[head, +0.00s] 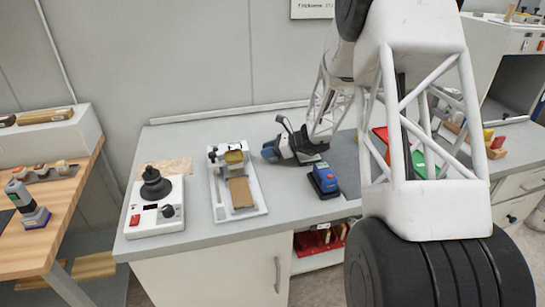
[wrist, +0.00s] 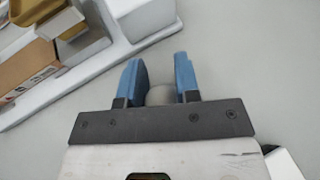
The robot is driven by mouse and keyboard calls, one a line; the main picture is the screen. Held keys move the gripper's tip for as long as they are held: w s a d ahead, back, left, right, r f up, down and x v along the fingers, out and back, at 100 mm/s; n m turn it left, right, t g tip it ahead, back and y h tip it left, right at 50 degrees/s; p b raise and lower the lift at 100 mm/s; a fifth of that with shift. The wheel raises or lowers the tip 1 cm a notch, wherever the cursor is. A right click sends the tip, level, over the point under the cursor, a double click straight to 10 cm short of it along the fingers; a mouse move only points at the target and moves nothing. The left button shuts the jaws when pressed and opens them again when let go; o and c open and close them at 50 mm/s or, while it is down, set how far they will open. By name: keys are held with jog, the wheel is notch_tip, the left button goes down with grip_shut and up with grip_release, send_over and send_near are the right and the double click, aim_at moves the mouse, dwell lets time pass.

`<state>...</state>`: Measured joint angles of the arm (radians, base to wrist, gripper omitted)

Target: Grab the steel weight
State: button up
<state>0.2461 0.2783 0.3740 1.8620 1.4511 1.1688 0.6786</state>
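My gripper (wrist: 159,80) points down over the bench, with its two blue fingers apart. A small rounded grey thing (wrist: 160,95), which looks like the steel weight, shows between the fingers. Its lower part is hidden behind the dark gripper plate. It nearly fills the gap, but I cannot tell whether the fingers press on it. In the head view my gripper (head: 274,150) is low over the bench, right of the white coater, and the weight cannot be made out there.
The white coater (head: 219,196) with a brown block stands left of my gripper. A blue device (head: 323,181) stands close by at the right front. A white hotplate-like unit (head: 151,219) with a black knob stands farther left. The grey bench (head: 284,206) is bare in front.

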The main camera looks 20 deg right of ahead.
jog(key=shift+s+f, duration=0.1)
jog(key=shift+f, duration=0.1)
grip_shut()
jog(key=shift+r, duration=0.45)
notch_tip(320, 180, up, 3)
jog(key=shift+s+f, duration=0.1)
jog(key=s, duration=0.5)
jog(key=s+r, duration=0.1)
jog(key=s, duration=0.9)
jog(key=shift+s+a+r, duration=0.2)
jog(key=shift+s+a, duration=0.1)
jog(key=shift+s, duration=0.05)
